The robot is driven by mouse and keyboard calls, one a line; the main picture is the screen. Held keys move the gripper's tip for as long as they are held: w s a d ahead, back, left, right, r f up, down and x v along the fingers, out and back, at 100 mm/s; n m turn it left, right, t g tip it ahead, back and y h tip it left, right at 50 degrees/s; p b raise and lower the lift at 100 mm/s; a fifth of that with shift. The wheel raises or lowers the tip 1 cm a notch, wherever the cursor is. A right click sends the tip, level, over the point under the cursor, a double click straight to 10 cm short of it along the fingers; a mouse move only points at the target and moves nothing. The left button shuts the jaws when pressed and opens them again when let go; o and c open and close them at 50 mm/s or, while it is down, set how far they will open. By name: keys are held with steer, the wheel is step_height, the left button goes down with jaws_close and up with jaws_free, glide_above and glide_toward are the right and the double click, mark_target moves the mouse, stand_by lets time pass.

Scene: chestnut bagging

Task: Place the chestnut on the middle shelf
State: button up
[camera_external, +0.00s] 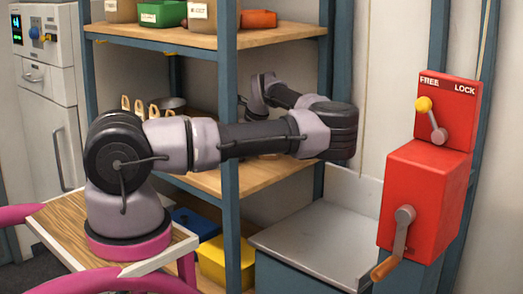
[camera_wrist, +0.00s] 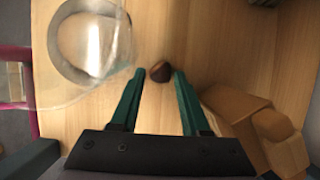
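The chestnut (camera_wrist: 160,70), small and dark brown, lies on a wooden surface (camera_wrist: 205,50) in the wrist view. My gripper (camera_wrist: 155,74) has its two green fingers apart, with the chestnut at the tips, nearer the right finger. A gap shows on the left; whether the right finger touches it, I cannot tell. The middle shelf (camera_external: 275,183) is a wooden board in a blue frame. I cannot make out the chestnut in that view.
A ring with a clear film or bag (camera_wrist: 85,45) stands close to the left finger. A wooden object (camera_wrist: 262,120) lies close to the right finger. A red crank box (camera_external: 425,195) and grey metal tray (camera_external: 325,245) are at right.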

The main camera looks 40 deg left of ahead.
steer(key=v, duration=0.7)
steer(key=shift+r, duration=0.3)
steer(key=shift+d, duration=0.15)
